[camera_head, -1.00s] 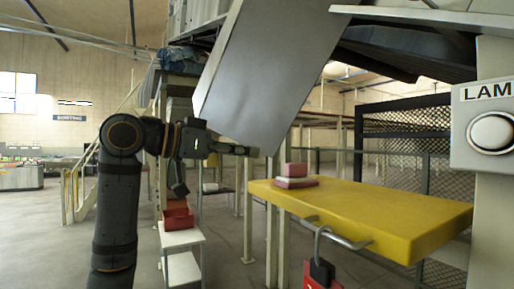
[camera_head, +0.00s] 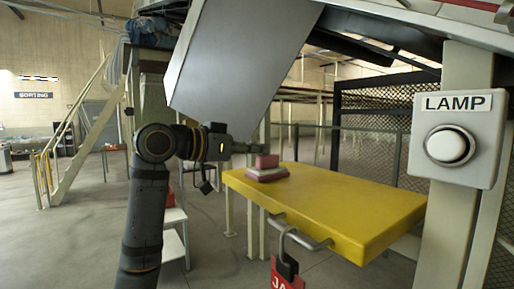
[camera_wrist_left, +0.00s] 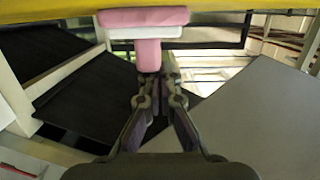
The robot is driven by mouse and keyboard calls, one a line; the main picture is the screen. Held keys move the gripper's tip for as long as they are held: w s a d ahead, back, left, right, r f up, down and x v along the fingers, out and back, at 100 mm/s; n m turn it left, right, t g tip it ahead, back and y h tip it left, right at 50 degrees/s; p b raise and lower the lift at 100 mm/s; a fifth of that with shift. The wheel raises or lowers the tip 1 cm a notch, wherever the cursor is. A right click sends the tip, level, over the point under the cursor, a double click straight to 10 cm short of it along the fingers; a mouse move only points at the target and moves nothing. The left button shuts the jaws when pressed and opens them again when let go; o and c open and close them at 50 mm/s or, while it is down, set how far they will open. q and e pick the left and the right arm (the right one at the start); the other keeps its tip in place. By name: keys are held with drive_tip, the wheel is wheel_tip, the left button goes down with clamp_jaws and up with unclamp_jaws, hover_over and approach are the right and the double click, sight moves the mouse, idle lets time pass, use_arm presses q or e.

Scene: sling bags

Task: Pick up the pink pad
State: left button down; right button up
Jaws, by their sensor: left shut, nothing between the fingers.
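A small stack lies on the far left corner of the yellow tabletop (camera_head: 325,205). It has a narrower pink block (camera_head: 267,160) on top of a wider pink slab (camera_head: 268,176). I cannot tell which of them is the pink pad. In the left wrist view the yellow edge is at the top, with the wide slab (camera_wrist_left: 143,17), a white layer (camera_wrist_left: 145,32) and the narrow block (camera_wrist_left: 149,54) below it. My left gripper (camera_head: 252,148) is shut and empty, just left of the upper block. In the left wrist view its fingertips (camera_wrist_left: 150,77) appear close to the block; contact is unclear.
A grey slanted panel (camera_head: 235,60) hangs above my left gripper. A handle with a padlock and red tag (camera_head: 284,272) is on the table's front side. A box labelled LAMP with a round button (camera_head: 450,146) is on a post at right. White steps (camera_head: 174,240) stand behind my arm.

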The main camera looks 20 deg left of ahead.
sight(256, 156)
use_arm(q)
drive_tip(key=shift+s+a+f+b, duration=0.55)
drive_tip(key=shift+f+b, duration=0.2)
drive_tip(key=shift+b, duration=0.25)
drive_tip(key=v, duration=0.1)
drive_tip(key=b+v, duration=0.1)
drive_tip(key=v, duration=0.1)
drive_tip(key=shift+s+d, duration=0.15)
drive_tip(key=shift+s, duration=0.2)
drive_tip(key=shift+s+r, duration=0.15)
